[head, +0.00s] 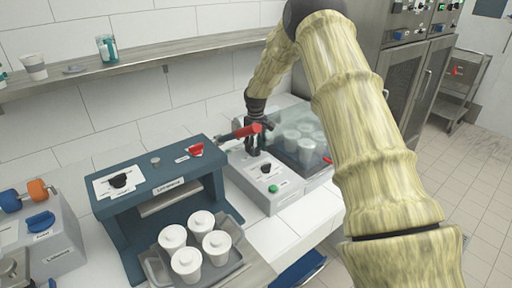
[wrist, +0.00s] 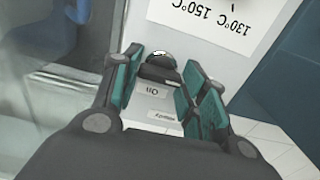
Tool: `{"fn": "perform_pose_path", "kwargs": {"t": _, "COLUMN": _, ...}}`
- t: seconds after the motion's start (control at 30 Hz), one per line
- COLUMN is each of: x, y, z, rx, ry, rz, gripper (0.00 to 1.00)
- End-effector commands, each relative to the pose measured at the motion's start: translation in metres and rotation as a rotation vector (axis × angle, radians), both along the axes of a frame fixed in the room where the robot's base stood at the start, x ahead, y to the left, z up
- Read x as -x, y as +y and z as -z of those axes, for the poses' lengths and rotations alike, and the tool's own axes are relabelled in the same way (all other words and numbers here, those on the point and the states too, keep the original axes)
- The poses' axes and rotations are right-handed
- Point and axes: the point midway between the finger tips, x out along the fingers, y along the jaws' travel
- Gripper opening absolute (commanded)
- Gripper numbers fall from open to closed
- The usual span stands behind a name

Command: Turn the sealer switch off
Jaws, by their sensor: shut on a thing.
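The sealer (head: 282,198) is a pale grey box with a dial plate, a green button and a clear-covered section holding white cups. My gripper (head: 254,151) points down at its rear part, behind the dial. In the wrist view my gripper (wrist: 162,66) has its teal pads on either side of a small dark switch (wrist: 158,72) with a shiny top. The jaws are shut on it. Small white labels lie beside the switch, upside down in this view. In the head view the switch is hidden by my gripper. Its exact tilt cannot be told.
Another red handle (head: 246,131) is close to my gripper. A shelf (head: 130,66) runs along the wall above. Steel cabinets (head: 405,85) stand at right.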

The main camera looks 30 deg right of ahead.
Motion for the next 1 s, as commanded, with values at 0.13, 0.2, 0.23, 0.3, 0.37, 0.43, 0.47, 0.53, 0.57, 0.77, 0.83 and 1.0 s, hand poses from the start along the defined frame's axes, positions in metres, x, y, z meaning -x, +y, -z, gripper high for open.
{"fn": "perform_pose_path", "kwargs": {"t": 0.13, "x": 0.000, "y": -0.001, "z": -0.001, "rx": 0.002, "ry": -0.001, "rz": -0.001, "gripper": 0.19}}
{"fn": "perform_pose_path", "kwargs": {"t": 0.2, "x": 0.000, "y": -0.001, "z": -0.001, "rx": 0.002, "ry": -0.001, "rz": 0.000, "gripper": 0.19}}
{"fn": "perform_pose_path", "kwargs": {"t": 0.23, "x": 0.000, "y": -0.001, "z": -0.001, "rx": 0.002, "ry": -0.001, "rz": 0.000, "gripper": 0.46}}
{"fn": "perform_pose_path", "kwargs": {"t": 0.3, "x": 0.000, "y": -0.001, "z": -0.001, "rx": 0.002, "ry": -0.001, "rz": 0.000, "gripper": 0.59}}
{"fn": "perform_pose_path", "kwargs": {"t": 0.37, "x": 0.000, "y": -0.001, "z": 0.000, "rx": 0.001, "ry": -0.001, "rz": 0.000, "gripper": 0.64}}
{"fn": "perform_pose_path", "kwargs": {"t": 0.43, "x": 0.000, "y": 0.000, "z": 0.000, "rx": 0.001, "ry": 0.000, "rz": 0.000, "gripper": 0.64}}
{"fn": "perform_pose_path", "kwargs": {"t": 0.47, "x": 0.000, "y": 0.000, "z": 0.000, "rx": 0.001, "ry": 0.000, "rz": 0.000, "gripper": 0.64}}
{"fn": "perform_pose_path", "kwargs": {"t": 0.53, "x": 0.000, "y": 0.000, "z": 0.000, "rx": 0.001, "ry": 0.000, "rz": 0.000, "gripper": 0.64}}
{"fn": "perform_pose_path", "kwargs": {"t": 0.57, "x": 0.000, "y": 0.000, "z": 0.000, "rx": 0.001, "ry": 0.000, "rz": 0.000, "gripper": 0.64}}
{"fn": "perform_pose_path", "kwargs": {"t": 0.77, "x": 0.000, "y": 0.000, "z": -0.006, "rx": 0.001, "ry": -0.001, "rz": 0.000, "gripper": 0.64}}
{"fn": "perform_pose_path", "kwargs": {"t": 0.83, "x": -0.001, "y": 0.000, "z": -0.013, "rx": 0.001, "ry": -0.001, "rz": 0.000, "gripper": 0.64}}
{"fn": "perform_pose_path", "kwargs": {"t": 1.0, "x": -0.001, "y": -0.001, "z": -0.041, "rx": 0.001, "ry": -0.002, "rz": 0.001, "gripper": 0.64}}
